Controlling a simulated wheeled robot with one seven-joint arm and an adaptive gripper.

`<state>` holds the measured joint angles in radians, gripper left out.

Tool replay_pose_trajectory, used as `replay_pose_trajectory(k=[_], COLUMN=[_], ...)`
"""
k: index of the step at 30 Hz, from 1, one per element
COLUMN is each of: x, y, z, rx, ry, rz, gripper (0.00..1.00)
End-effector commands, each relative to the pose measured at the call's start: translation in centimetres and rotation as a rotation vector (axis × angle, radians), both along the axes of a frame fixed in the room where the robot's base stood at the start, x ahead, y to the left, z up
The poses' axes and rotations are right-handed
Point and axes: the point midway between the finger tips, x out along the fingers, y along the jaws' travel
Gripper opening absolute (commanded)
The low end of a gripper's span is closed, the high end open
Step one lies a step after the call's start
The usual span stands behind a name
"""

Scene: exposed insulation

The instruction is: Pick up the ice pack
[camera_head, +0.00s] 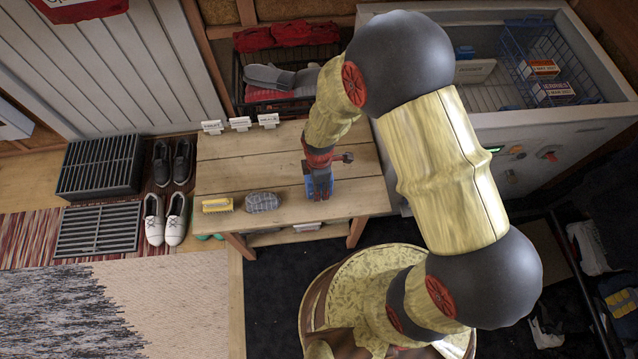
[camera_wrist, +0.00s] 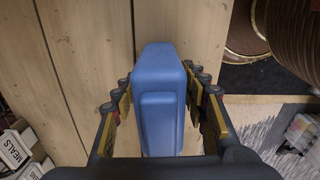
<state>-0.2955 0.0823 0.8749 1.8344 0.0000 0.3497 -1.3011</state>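The blue ice pack (camera_wrist: 162,100) stands upright on the wooden bench (camera_wrist: 90,60) in the wrist view. My gripper (camera_wrist: 160,90) is over it, with one finger on each side. A strip of wood shows between the pack and the left finger; the right finger is very close to the pack, and I cannot tell if it touches. The fingers look open around it. In the head view the ice pack (camera_head: 319,184) shows as a blue patch below my gripper (camera_head: 318,165), partly hidden by it, near the right part of the bench (camera_head: 240,160).
A yellow brush (camera_head: 217,205) and a grey stone-like item (camera_head: 262,202) lie on the bench to the left. Small white labels (camera_head: 240,124) line its back edge. A chest freezer (camera_head: 545,125) stands open at right. Shoes (camera_head: 165,220) are on the floor at left.

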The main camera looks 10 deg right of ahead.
Motion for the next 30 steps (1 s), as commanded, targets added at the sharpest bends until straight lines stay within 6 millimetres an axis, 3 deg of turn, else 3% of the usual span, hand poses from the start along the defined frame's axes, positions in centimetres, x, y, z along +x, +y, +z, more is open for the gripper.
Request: replay_pose_trajectory(k=[21, 30], x=[0.0, 0.05], y=[0.0, 0.01], z=[-0.01, 0.03], rx=[0.0, 0.0], ry=[0.0, -0.001], rz=[0.0, 0.0], gripper=[0.01, 0.0])
